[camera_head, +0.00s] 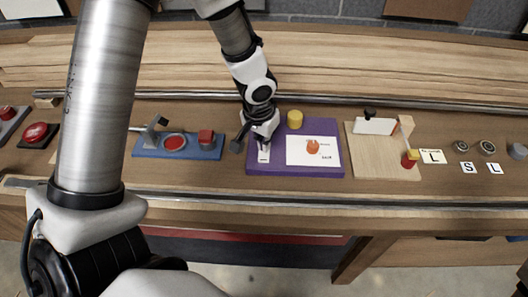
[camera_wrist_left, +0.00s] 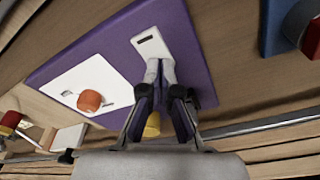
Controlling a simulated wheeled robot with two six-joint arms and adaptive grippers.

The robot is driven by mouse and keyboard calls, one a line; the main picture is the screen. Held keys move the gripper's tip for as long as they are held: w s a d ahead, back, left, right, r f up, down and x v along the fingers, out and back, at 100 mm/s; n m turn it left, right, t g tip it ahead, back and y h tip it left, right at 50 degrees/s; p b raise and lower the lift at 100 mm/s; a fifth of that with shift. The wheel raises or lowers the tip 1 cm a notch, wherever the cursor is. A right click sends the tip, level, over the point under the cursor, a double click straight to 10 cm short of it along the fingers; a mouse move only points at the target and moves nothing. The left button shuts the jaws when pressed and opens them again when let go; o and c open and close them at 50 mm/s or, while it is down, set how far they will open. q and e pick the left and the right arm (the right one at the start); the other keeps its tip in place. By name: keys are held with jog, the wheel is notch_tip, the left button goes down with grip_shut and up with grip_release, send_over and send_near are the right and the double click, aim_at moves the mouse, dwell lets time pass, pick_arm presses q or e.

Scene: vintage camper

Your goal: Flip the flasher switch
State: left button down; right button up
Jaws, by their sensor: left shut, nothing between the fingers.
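A purple board (camera_head: 295,170) lies on the wooden counter, and it also shows in the left wrist view (camera_wrist_left: 196,62). It bears a small white switch plate (camera_head: 263,156) with a dark slot, clearer in the left wrist view (camera_wrist_left: 150,43). The board also carries a white card with an orange knob (camera_head: 312,146) and a yellow cylinder (camera_head: 295,119) at its back. My left gripper (camera_head: 264,139) is shut and empty, its fingertips (camera_wrist_left: 160,70) at the plate's back end. The fingers partly hide the plate; I cannot tell whether they touch it. My right gripper is out of view.
A blue board (camera_head: 178,154) with a red button and red block stands left of the purple one. A light wooden board (camera_head: 372,160) with a white piece and a red-yellow knob is to the right. A metal rail (camera_head: 400,103) runs behind.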

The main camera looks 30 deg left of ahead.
pick_arm(q)
jog(key=shift+f, duration=0.15)
notch_tip(320, 180, up, 7)
jog(key=p, duration=0.6)
dwell(0.4)
